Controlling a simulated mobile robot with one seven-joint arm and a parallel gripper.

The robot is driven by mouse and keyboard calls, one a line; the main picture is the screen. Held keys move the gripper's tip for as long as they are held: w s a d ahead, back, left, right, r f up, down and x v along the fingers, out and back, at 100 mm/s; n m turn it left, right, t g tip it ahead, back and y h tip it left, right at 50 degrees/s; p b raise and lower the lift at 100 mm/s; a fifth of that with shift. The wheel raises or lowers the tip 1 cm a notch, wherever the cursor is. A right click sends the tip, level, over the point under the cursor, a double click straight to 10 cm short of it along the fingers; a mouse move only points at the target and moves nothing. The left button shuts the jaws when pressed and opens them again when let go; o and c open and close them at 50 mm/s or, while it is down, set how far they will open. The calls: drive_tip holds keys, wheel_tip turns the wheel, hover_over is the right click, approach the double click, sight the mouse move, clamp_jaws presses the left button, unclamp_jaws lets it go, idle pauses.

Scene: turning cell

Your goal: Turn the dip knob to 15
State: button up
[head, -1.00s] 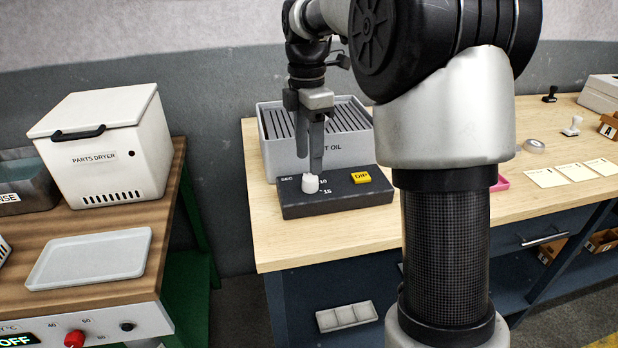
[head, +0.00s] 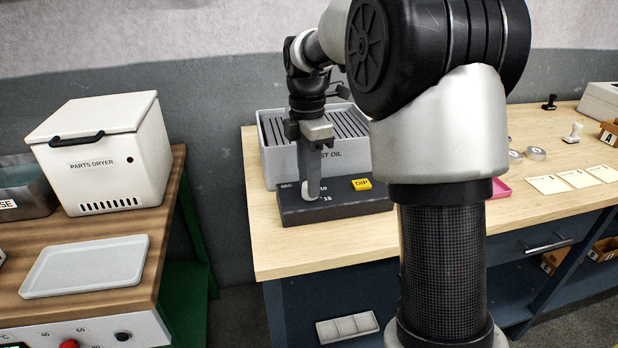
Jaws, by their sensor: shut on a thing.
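The dip knob (head: 308,189) is a small white knob on top of a dark control box (head: 345,208). The box stands on the wooden bench, in front of a grey tank labelled for oil. White marks by the knob include 10 and 15, with SEC to its left. My gripper (head: 311,183) points down at the knob and is shut on it. The fingers hide most of the knob, so I cannot tell where its pointer stands. A yellow DIP button (head: 362,184) sits on the box to the right of the knob.
The grey tank (head: 279,162) stands close behind the box. A white parts dryer (head: 100,165) and a grey tray (head: 85,267) are on the left table. The bench (head: 275,252) is bare in front of the box.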

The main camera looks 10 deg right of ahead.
drive_tip(key=shift+r+p, duration=0.1)
drive_tip(key=shift+p, duration=0.25)
drive_tip(key=shift+r+m+p, duration=0.1)
drive_tip(key=shift+m+p, duration=0.8)
drive_tip(key=shift+m, duration=0.2)
drive_tip(key=m+p, duration=0.2)
drive_tip(key=m, duration=0.1)
drive_tip(key=shift+m+p, duration=0.3)
drive_tip(key=shift+p, duration=0.1)
drive_tip(key=m+p, duration=0.2)
drive_tip(key=m, duration=0.1)
drive_tip(key=shift+m, duration=0.3)
drive_tip(key=m+p, duration=0.1)
drive_tip(key=m, duration=0.2)
drive_tip(key=shift+d+m+p, duration=0.1)
drive_tip(key=shift+m+p, duration=0.2)
drive_tip(key=shift+p, duration=0.05)
drive_tip(key=m+p, duration=0.1)
drive_tip(key=m, duration=0.4)
drive_tip(key=shift+p, duration=0.4)
drive_tip(key=m+p, duration=0.1)
drive_tip(key=m, duration=0.4)
drive_tip(key=shift+d+m+t, duration=0.1)
drive_tip(key=shift+m+t, duration=0.2)
drive_tip(key=shift+m, duration=0.1)
drive_tip(key=shift+f, duration=0.2)
drive_tip(key=o, duration=1)
